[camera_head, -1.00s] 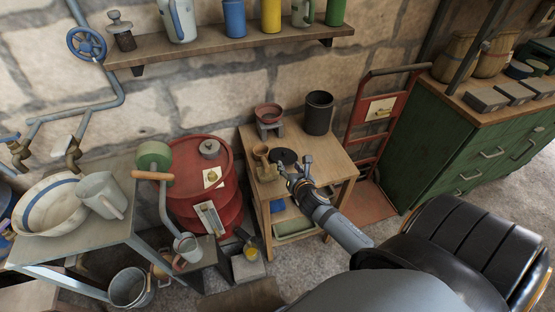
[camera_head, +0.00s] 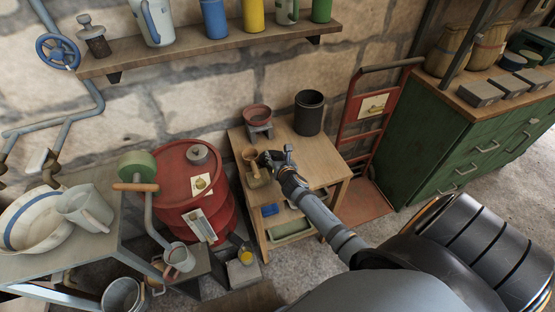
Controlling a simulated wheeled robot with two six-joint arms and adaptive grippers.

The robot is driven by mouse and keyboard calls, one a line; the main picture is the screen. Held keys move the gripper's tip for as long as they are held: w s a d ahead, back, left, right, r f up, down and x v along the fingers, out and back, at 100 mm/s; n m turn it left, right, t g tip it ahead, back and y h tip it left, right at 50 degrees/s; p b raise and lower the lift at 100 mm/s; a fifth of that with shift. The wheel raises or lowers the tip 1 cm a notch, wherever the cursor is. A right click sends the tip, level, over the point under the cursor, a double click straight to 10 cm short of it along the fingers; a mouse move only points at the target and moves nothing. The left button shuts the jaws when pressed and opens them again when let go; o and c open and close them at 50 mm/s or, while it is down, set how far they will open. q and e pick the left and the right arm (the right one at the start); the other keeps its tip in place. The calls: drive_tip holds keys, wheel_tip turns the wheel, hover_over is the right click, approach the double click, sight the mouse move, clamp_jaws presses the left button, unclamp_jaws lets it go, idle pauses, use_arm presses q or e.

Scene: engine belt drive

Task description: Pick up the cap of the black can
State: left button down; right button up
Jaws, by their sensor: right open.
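The black can (camera_head: 309,112) stands upright at the back right of the small wooden table (camera_head: 322,160). Its cap, a flat black disc, lay on the table in front of the can in the earlier view. My right gripper (camera_head: 276,157) is now over that spot and hides the cap, so I cannot tell whether they touch. The right gripper is open, with its arm coming in from the lower right. My left gripper is not in view.
A red bowl on a small stand (camera_head: 258,119) and a brown mortar-like cup (camera_head: 252,165) are close to the right gripper. A red drum (camera_head: 170,180) stands left of the table, a red hand truck (camera_head: 365,125) right of it. The table's right part is clear.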

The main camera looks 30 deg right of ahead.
drive_tip(key=shift+w+d+f, duration=0.2)
drive_tip(key=shift+f, duration=0.05)
drive_tip(key=shift+w+d+f, duration=0.1)
drive_tip(key=shift+c, duration=1.2)
drive_tip(key=c, duration=0.8)
